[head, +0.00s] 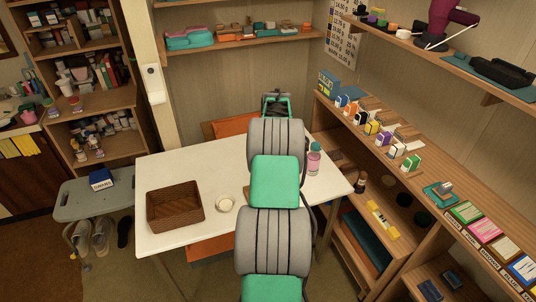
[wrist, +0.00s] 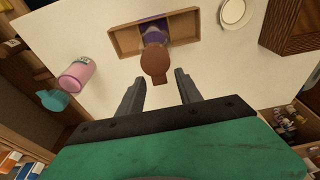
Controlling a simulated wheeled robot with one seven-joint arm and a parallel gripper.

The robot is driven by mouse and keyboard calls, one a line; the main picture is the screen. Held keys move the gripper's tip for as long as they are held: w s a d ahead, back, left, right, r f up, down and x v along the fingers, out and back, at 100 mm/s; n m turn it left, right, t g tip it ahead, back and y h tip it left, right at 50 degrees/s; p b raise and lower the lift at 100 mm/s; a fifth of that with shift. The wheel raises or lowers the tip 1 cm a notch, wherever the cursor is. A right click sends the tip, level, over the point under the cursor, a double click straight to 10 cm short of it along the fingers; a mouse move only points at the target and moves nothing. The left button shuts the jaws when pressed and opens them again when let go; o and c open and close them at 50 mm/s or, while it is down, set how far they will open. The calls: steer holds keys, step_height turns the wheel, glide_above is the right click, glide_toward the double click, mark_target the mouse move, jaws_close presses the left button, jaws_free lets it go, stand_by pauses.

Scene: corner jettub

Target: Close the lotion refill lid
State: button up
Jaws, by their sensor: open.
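In the wrist view, a round brown lid (wrist: 155,63) stands open beside a purple-topped container (wrist: 154,35), with a narrow brown piece joining them. The container sits in a shallow wooden tray (wrist: 125,40). I take it for the lotion refill; no label is readable. My gripper (wrist: 159,78) is open and empty. Its fingertips are on either side of the lid's near edge in the picture, with a gap on each side; I see no contact. In the head view my arm hides the lid and container.
Wooden shelves (head: 390,165) line the right side.

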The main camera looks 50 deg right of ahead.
steer(key=b+v, duration=0.1)
steer(key=v, duration=0.6)
steer(key=shift+r, duration=0.35)
